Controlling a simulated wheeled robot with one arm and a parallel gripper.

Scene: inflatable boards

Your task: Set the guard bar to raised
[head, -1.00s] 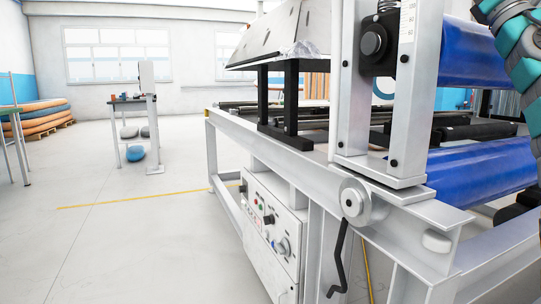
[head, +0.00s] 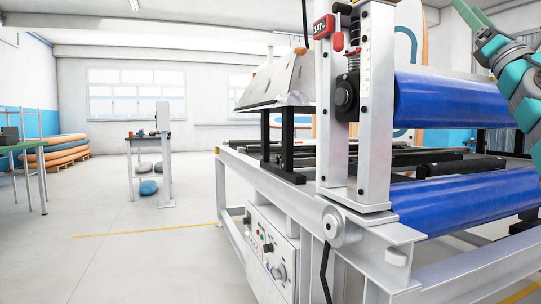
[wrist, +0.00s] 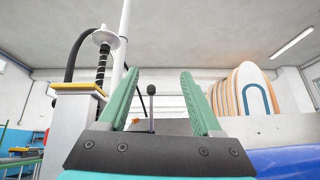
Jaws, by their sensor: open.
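My gripper (wrist: 160,80) is open in the wrist view, its two green fingers wide apart with nothing held between them. A thin black rod with a round knob (wrist: 151,90) shows between the fingers, farther off. The roller machine (head: 352,206) stands at centre right in the head view, with a lower blue roller (head: 465,200) and an upper blue roller (head: 450,100). Dark bars (head: 440,166) run between the rollers. I cannot tell for sure which part is the guard bar. My teal arm is at the upper right, cut by the picture edge.
A grey post (head: 375,110) carries a red counter (head: 324,27). A white control box (head: 271,247) is low on the machine's side. A small table (head: 148,138) stands behind, left. Boards (wrist: 250,90) stand at right in the wrist view.

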